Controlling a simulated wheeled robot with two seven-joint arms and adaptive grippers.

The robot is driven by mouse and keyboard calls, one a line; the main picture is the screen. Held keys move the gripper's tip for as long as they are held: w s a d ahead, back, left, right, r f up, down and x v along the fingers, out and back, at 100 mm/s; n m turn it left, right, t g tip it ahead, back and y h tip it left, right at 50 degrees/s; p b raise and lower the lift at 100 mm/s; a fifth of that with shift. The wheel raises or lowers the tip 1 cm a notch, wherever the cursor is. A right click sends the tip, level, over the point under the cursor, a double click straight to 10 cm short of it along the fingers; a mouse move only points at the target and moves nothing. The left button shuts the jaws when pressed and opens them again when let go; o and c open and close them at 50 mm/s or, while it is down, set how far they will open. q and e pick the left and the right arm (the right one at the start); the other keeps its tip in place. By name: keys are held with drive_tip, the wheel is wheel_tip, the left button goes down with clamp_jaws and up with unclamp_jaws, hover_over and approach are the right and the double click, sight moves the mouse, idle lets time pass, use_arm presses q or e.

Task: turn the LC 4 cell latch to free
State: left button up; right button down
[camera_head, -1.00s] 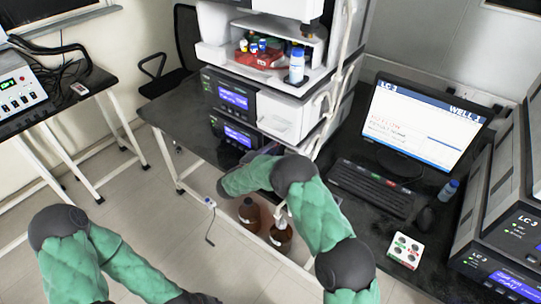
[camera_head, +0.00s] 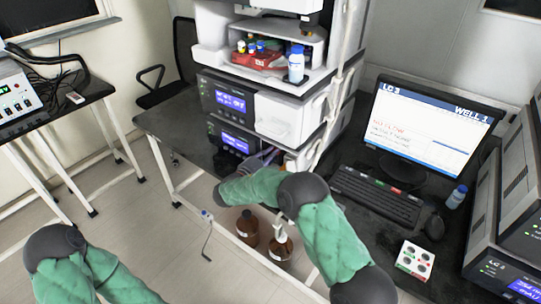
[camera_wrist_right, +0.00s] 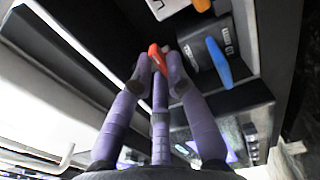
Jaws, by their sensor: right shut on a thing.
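My right gripper (camera_wrist_right: 160,68) has its purple fingers closed around a small red lever (camera_wrist_right: 154,50) in the right wrist view. The lever lies tilted between the fingertips, and part of it is hidden by them. No LC 4 label is readable near it, so I cannot tell from print which unit it belongs to. In the head view my right gripper (camera_head: 266,156) reaches in at the lower part of the instrument stack (camera_head: 228,97), mostly hidden behind my green forearm. The lever does not show there. My left arm is at the lower left, its gripper outside the picture.
A blue lever (camera_wrist_right: 218,61) stands close right of my fingers, with an orange one (camera_wrist_right: 201,4) above. Brown bottles (camera_head: 247,228) stand below the bench. A monitor (camera_head: 425,125) reading LC 3, a keyboard (camera_head: 376,196) and a blue-capped bottle (camera_head: 457,197) are to the right.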

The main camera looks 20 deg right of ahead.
idle(0.4)
drive_tip(key=c, duration=1.2)
unclamp_jaws()
drive_tip(key=shift+a, duration=0.1)
drive_tip(key=v, duration=1.2)
